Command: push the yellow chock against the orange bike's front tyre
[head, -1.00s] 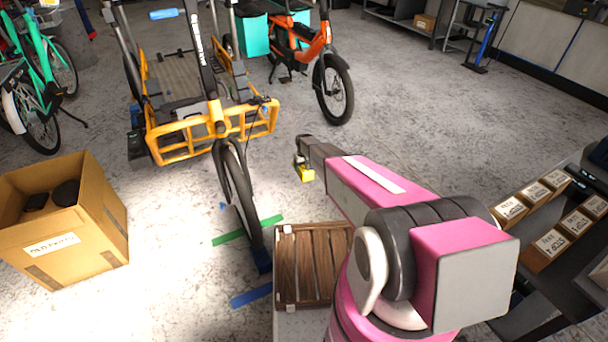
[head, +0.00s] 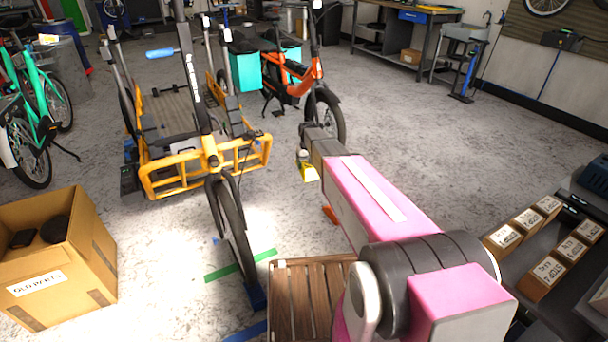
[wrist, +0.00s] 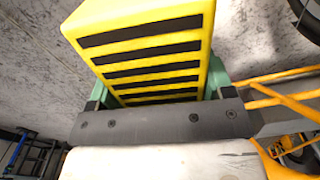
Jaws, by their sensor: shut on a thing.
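The yellow chock (wrist: 150,50), with black stripes, fills the upper middle of the wrist view, between the green fingers of my gripper (wrist: 160,88). In the head view the chock (head: 309,173) shows small at the end of my pink arm, held above the floor. My gripper is shut on it; the arm's end hides most of the gripper in the head view. The orange bike (head: 293,85) stands behind, with its front tyre (head: 338,118) just beyond my arm's end. The arm covers the lower left of that tyre, and a gap between chock and tyre cannot be judged.
The yellow cargo bike (head: 165,172) stands at left, its front wheel (head: 232,230) near a wooden crate (head: 300,300). A cardboard box (head: 60,260) is at lower left. An orange object (head: 330,215) lies partly behind my arm. Floor right of the orange bike is clear.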

